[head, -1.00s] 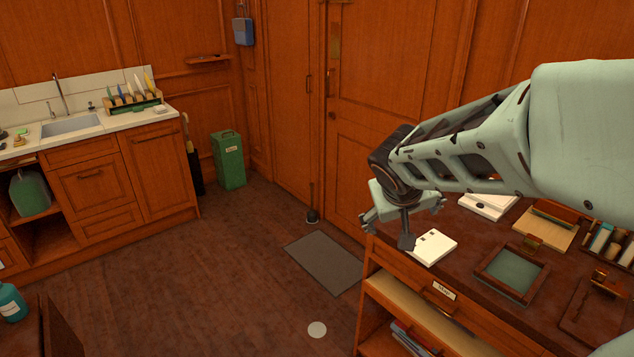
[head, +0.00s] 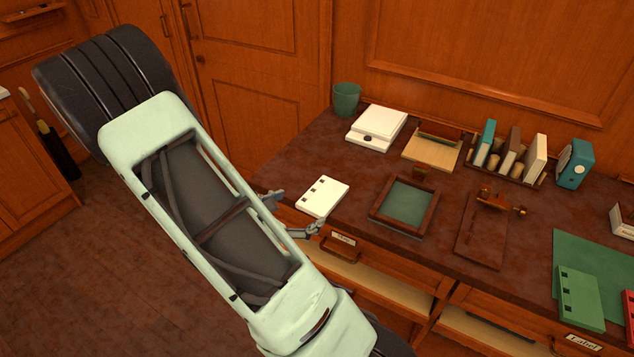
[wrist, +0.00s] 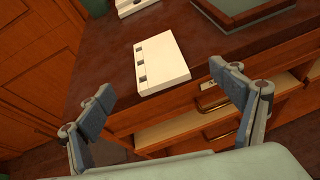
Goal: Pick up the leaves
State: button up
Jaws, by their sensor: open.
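A white block of leaves (head: 323,197) with square holes along its left edge lies flat on the dark desk top (head: 290,165), near the front-left edge. It also shows in the wrist view (wrist: 163,62), ahead of my fingers. My gripper (head: 294,214) is open and empty, beside the front edge of the desk and apart from the leaves. In the wrist view the two fingers (wrist: 163,88) stand wide apart, with the leaves beyond the space between them. My arm hides part of the desk's left front in the head view.
A green-floored tray (head: 405,203) lies right of the leaves, with a brown clipboard (head: 482,238) beyond it. A white device (head: 377,128) and a green cup (head: 346,99) stand behind. A green holed block (head: 580,297) lies far right. Open shelves (head: 375,270) are under the desk front.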

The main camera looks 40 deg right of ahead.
jog(key=f+n, duration=0.1)
jog(key=n, duration=0.1)
send_near(324, 193)
jog(key=shift+d+f, duration=0.9)
jog(key=shift+r+p+x, duration=0.15)
jog(key=shift+p+x, duration=0.15)
jog(key=shift+x, duration=1.05)
jog(key=shift+r+p+x, duration=0.1)
jog(key=shift+p+x, duration=0.15)
jog(key=shift+x, duration=1.1)
jog(key=shift+w, duration=0.2)
jog(key=shift+c, duration=0.7)
jog(key=c, duration=1.2)
jog(key=shift+r, duration=0.2)
